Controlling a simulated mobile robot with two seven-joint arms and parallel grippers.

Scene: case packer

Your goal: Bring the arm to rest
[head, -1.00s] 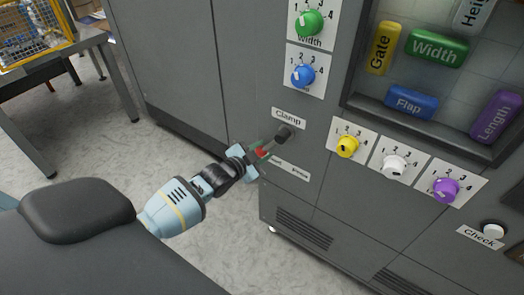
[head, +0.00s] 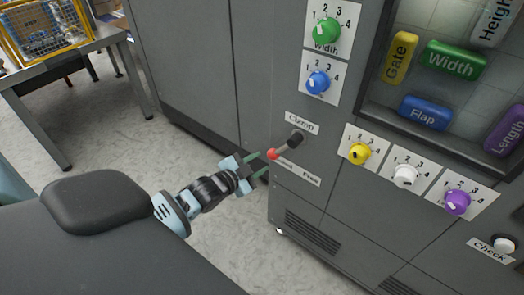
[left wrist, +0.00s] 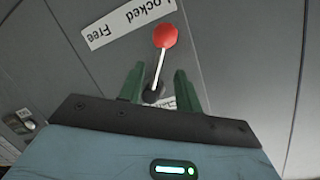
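The clamp lever, with a red ball (head: 273,155) on a thin rod from a black pivot (head: 296,139), sticks out from the grey machine front under the "Clamp" label. The ball points down and left. My left gripper (head: 262,164) is open and empty just left of the ball, its green fingers spread. In the left wrist view the red ball (left wrist: 165,36) shows beyond the open fingers (left wrist: 160,84), with the rod appearing between them. I cannot tell whether a fingertip touches the lever. My right gripper is not in view.
A "Locked Free" plate (left wrist: 128,18) lies beside the lever. Yellow (head: 360,154), white (head: 405,175) and purple (head: 457,201) dials sit to its right, green and blue dials above. A grey table (head: 60,70) with a yellow-framed crate (head: 45,30) stands at back left. Floor (head: 130,140) between is clear.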

